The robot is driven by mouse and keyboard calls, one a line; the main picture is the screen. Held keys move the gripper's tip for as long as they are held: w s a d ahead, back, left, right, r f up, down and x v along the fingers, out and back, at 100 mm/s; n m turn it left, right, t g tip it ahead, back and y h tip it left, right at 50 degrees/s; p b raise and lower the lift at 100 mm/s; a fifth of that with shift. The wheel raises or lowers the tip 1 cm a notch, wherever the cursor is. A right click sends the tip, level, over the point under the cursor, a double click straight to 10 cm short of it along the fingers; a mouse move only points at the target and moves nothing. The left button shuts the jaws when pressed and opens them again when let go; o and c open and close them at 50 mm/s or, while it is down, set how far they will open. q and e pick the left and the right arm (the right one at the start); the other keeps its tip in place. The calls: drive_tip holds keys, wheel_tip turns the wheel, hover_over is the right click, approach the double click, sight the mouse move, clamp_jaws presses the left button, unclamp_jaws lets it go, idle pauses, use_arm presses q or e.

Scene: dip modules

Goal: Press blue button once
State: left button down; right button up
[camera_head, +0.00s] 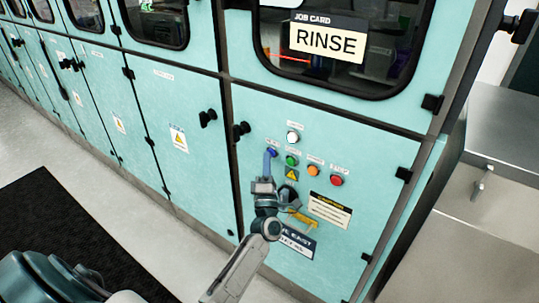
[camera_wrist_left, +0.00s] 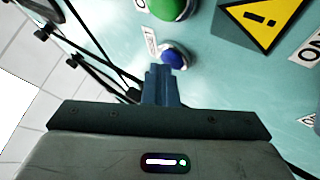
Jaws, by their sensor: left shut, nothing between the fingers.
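The blue button (camera_wrist_left: 174,57) sits on the teal cabinet panel, just beyond my fingertips in the left wrist view. In the head view the blue button (camera_head: 272,152) shows at the left end of the button group, at the tip of my left gripper (camera_head: 268,160). The left gripper (camera_wrist_left: 161,72) is shut and empty, its blue fingers pointing at the button. The fingertips overlap the button's lower edge in the wrist view; I cannot tell whether they touch it. My right gripper is not in view.
A green button (camera_head: 292,160), an orange button (camera_head: 313,170), a red button (camera_head: 336,180) and a white button (camera_head: 292,137) are close by. A yellow warning sign (camera_wrist_left: 262,20) is beside them. Black door handles (camera_head: 240,130) stick out to the left.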

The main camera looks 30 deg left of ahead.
use_arm(q)
drive_tip(key=shift+s, duration=0.15)
drive_tip(key=shift+s+p, duration=0.3)
drive_tip(key=shift+s, duration=0.4)
drive_tip(key=s, duration=0.1)
drive_tip(key=s+p, duration=0.1)
drive_tip(key=s, duration=0.3)
drive_tip(key=shift+a, duration=0.25)
idle(0.7)
